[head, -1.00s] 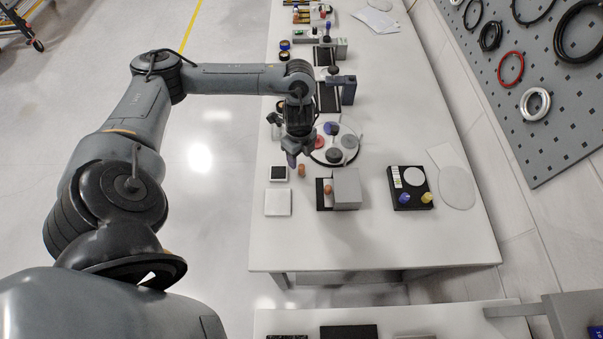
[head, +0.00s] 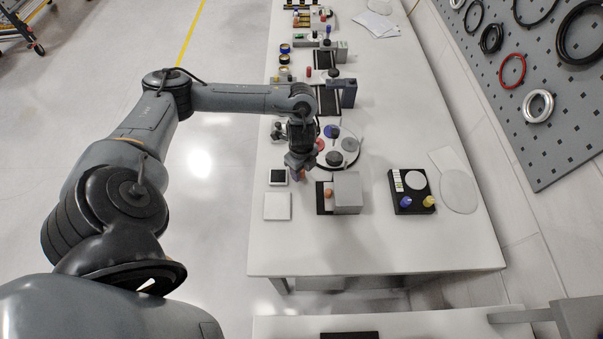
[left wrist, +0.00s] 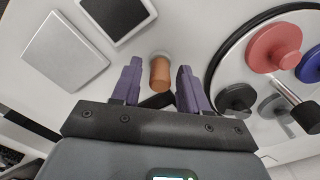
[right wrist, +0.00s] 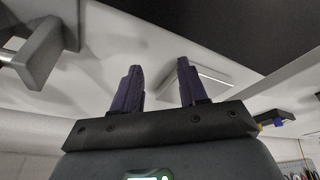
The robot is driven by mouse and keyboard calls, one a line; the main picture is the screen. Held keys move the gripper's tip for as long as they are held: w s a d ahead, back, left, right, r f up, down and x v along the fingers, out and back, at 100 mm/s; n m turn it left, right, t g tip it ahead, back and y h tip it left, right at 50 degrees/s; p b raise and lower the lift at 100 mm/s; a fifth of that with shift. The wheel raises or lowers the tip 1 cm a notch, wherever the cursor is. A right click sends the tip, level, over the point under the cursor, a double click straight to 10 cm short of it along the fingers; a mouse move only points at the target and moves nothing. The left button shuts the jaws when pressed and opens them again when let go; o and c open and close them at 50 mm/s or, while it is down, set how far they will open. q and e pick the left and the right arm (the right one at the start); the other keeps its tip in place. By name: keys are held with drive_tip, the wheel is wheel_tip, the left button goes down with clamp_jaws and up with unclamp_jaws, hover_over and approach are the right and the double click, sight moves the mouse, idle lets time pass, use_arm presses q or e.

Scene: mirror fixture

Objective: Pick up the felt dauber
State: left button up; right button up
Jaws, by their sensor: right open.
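The felt dauber seems to be the small orange-brown cylinder with a pale end (left wrist: 160,74) in the left wrist view. It stands on the white bench between the fingers of my left gripper (left wrist: 159,68), with a gap on each side. In the head view my left gripper (head: 298,170) points down at it and mostly hides it. The left gripper is open and holds nothing. My right gripper (right wrist: 158,68) is open and empty, seen only in the right wrist view.
A black-framed pad (head: 278,177) and a white square tile (head: 277,206) lie left of the gripper. A grey block fixture (head: 347,192) stands to the right. A round tray with coloured discs (head: 352,160) is behind it. The bench front is clear.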

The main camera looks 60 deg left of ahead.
use_arm(q)
clamp_jaws()
drive_tip(key=shift+r, duration=0.15)
